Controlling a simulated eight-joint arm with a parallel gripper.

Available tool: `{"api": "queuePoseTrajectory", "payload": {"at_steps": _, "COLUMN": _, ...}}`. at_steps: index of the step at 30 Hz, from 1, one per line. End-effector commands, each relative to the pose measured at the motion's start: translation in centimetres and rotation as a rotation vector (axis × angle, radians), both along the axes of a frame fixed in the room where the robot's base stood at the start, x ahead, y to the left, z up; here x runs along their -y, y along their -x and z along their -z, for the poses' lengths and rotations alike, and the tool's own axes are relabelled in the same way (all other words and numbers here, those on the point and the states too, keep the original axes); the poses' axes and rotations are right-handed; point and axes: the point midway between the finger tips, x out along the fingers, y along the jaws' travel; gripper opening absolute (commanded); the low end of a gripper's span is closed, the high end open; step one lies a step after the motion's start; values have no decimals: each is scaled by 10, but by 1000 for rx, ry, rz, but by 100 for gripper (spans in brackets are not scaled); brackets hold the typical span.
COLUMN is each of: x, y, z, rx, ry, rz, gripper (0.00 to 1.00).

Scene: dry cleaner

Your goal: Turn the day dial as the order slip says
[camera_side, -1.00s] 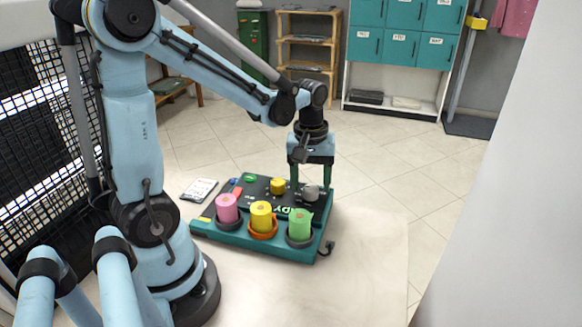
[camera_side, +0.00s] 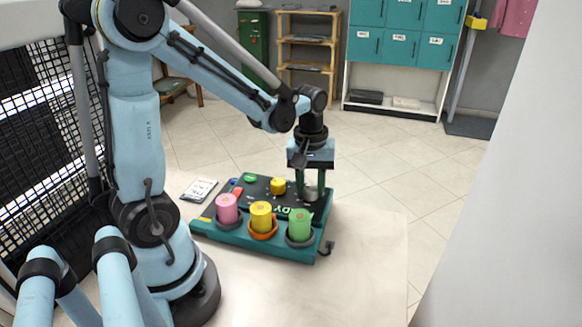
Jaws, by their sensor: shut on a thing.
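A dark control panel with a teal edge (camera_side: 275,248) lies on the pale table. My gripper (camera_side: 310,188) points straight down at its back right corner and is shut on a grey knob (camera_side: 310,194), with a finger on each side. The fingers partly hide the knob, and its pointer cannot be read. A yellow knob (camera_side: 278,186) stands to its left, apart from my gripper. The white order slip (camera_side: 199,190) lies left of the panel, and its print is too small to read. No marking here tells which knob is the day dial.
The table (camera_side: 370,270) is clear to the right.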

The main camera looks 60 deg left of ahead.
Motion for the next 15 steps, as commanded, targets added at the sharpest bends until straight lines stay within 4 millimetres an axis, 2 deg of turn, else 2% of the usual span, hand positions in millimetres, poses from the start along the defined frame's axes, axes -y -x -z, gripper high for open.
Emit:
{"api": "queuePoseTrajectory", "payload": {"at_steps": 8, "x": 0, "y": 0, "z": 0, "rx": 0, "ry": 1, "rz": 84, "gripper": 5}}
{"api": "queuePoseTrajectory", "payload": {"at_steps": 15, "x": 0, "y": 0, "z": 0, "rx": -1, "ry": 2, "rz": 263, "gripper": 5}}
